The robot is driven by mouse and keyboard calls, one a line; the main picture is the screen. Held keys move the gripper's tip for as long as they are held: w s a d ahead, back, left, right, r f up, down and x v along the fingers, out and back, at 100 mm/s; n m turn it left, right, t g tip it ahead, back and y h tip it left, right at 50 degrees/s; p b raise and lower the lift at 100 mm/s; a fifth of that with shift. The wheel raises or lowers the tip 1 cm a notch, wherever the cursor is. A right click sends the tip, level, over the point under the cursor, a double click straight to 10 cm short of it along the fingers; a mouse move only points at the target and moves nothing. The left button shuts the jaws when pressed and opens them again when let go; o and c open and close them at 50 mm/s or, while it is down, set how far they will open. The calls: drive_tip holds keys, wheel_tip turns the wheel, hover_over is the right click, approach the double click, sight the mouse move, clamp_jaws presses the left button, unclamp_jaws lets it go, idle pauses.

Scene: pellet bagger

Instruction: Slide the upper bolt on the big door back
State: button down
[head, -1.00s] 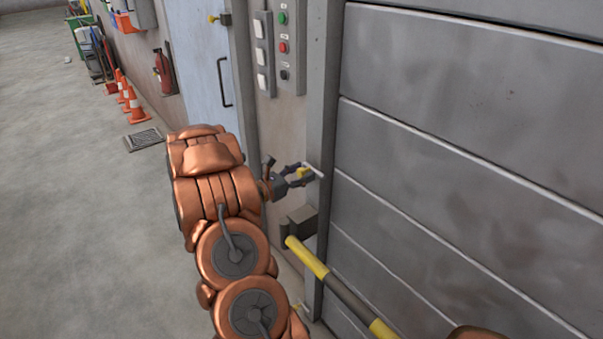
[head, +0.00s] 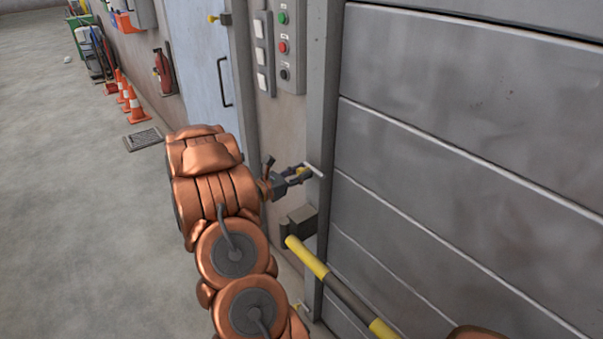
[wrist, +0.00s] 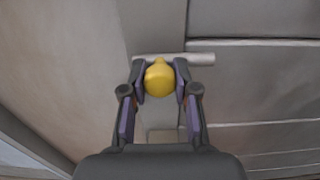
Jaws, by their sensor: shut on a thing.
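The big door (head: 450,150) is grey and panelled and fills the right of the head view. The upper bolt (head: 315,170) is a pale rod with a yellow knob at the door's left frame. In the wrist view the rod (wrist: 200,59) runs sideways across the frame edge, and the yellow knob (wrist: 159,78) faces me. My gripper (head: 301,174) is shut on the knob, with one finger on each side of it. The fingers also show in the wrist view (wrist: 160,88). The rod's left end is partly hidden behind the knob and fingers.
A yellow-and-black bar (head: 340,290) sits in a grey bracket (head: 300,226) just below my gripper. A button panel (head: 283,45) is on the wall above. A small yellow part (head: 299,306) shows low on the frame.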

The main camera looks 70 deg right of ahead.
drive_tip(key=shift+w+d+r+p, duration=0.1)
drive_tip(key=shift+w+d+p, duration=0.1)
drive_tip(key=shift+w+d, duration=0.35)
drive_tip(key=shift+w+d+f+p, duration=0.15)
drive_tip(key=shift+w+d, duration=0.1)
drive_tip(key=shift+w, duration=0.55)
drive_tip(key=shift+w+d+r+p, duration=0.2)
drive_tip(key=shift+w+d, duration=0.2)
drive_tip(key=shift+w, duration=0.3)
drive_tip(key=c, duration=0.9)
unclamp_jaws()
drive_tip(key=shift+o, duration=0.2)
drive_tip(key=shift+a, duration=0.1)
drive_tip(key=v, duration=1.2)
